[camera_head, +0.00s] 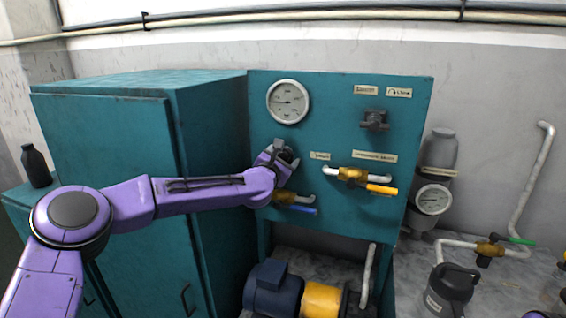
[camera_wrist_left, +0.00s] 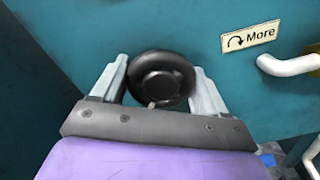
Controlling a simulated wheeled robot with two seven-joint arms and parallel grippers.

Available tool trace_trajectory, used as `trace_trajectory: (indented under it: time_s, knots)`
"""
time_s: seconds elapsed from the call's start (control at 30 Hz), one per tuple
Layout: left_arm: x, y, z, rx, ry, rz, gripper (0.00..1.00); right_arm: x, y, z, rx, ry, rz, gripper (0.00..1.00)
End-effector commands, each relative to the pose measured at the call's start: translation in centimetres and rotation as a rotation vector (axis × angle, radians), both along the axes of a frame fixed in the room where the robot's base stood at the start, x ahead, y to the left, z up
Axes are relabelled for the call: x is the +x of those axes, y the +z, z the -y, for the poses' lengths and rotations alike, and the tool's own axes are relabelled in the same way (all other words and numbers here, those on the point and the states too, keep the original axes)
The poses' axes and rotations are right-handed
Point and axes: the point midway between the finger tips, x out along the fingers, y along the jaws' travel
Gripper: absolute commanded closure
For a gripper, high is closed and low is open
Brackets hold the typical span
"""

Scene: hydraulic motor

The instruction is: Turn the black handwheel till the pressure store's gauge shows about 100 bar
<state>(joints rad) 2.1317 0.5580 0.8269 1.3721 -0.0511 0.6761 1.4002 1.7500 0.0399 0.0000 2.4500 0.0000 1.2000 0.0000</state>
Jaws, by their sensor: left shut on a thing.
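The black handwheel (camera_wrist_left: 161,79) sits on the teal panel (camera_head: 345,105). In the left wrist view my left gripper (camera_wrist_left: 160,82) has one finger on each side of its rim, shut on it. In the head view the left gripper (camera_head: 283,152) partly covers the handwheel. A "More" label (camera_wrist_left: 250,37) with a curved arrow is right of the wheel. The pressure store (camera_head: 440,150) is a grey cylinder right of the panel. Its round white gauge (camera_head: 432,199) is too small to read. My right gripper does not show.
A larger gauge (camera_head: 288,101) is at the panel's upper left. Yellow-handled (camera_head: 382,189) and blue-handled (camera_head: 303,210) valves are on the panel near my gripper. A blue motor (camera_head: 272,288) is below. A dark can (camera_head: 452,287) and a green-handled valve (camera_head: 520,240) are at right.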

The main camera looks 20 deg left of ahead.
Motion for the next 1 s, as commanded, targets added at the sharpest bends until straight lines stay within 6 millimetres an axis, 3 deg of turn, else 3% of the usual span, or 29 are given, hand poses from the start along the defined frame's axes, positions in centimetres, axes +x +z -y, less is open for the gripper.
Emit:
trace_trajectory:
  time_s: [0.6, 1.0]
  knots:
    - [0.0, 0.1, -0.1, 0.576, -0.002, 0.019, 0.57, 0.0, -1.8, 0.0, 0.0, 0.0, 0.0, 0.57]
    - [0.0, 0.1, -0.2, 0.823, -0.001, 0.026, 0.57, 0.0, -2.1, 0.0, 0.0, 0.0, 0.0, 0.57]
